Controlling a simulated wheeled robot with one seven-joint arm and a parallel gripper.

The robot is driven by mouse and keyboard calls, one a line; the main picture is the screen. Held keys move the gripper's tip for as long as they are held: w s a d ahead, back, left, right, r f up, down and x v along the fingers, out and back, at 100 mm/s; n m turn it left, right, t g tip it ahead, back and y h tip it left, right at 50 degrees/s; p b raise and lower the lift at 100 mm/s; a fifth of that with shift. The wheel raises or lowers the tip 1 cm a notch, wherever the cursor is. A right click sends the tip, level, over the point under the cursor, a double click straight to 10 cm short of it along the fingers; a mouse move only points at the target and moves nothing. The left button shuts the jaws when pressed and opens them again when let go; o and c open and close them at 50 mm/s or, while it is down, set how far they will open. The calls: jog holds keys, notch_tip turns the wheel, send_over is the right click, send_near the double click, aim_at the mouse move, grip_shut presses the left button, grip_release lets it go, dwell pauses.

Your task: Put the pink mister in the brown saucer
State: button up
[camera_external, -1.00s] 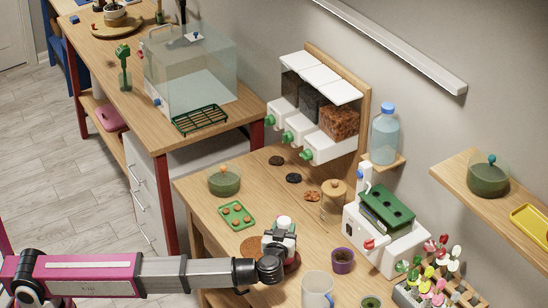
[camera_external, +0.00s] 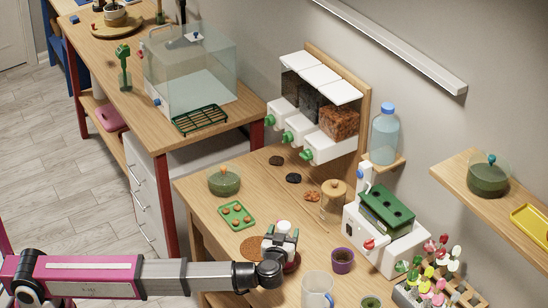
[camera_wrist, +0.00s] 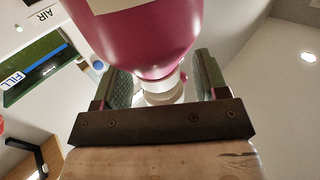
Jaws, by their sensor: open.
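The pink mister (camera_wrist: 145,35) fills the upper middle of the wrist view, its white neck (camera_wrist: 163,90) between my fingers. In the external view its white top (camera_external: 283,226) shows above my gripper (camera_external: 281,240), and my wrist hides most of its body. My gripper (camera_wrist: 163,85) is open, with one green-padded finger on each side of the neck. The brown saucer (camera_external: 251,247) lies flat on the table just left of my gripper, partly covered by my arm. I cannot tell whether the mister's base rests on the table or in something.
A green tray with brown pieces (camera_external: 237,215) and a lidded green bowl (camera_external: 224,181) stand behind the saucer. A purple pot (camera_external: 342,261) and a clear jug (camera_external: 317,289) stand close on the right. A white machine with a green top (camera_external: 386,235) is further right.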

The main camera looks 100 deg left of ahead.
jog(key=d, duration=1.1)
jog(key=shift+d, duration=0.35)
jog(key=s+d+f+m+h, duration=0.6)
jog(key=s+d+f, duration=0.1)
jog(key=f, duration=0.7)
jog(key=s+d+f+m+h, duration=0.5)
jog(key=s+d+f, duration=0.2)
jog(key=f, duration=0.7)
jog(key=s+d+f+m+h, duration=0.6)
jog(key=s+d+f, duration=0.1)
jog(key=f, duration=0.7)
jog(key=shift+d+m+h, duration=0.25)
jog(key=shift+m+h, duration=0.05)
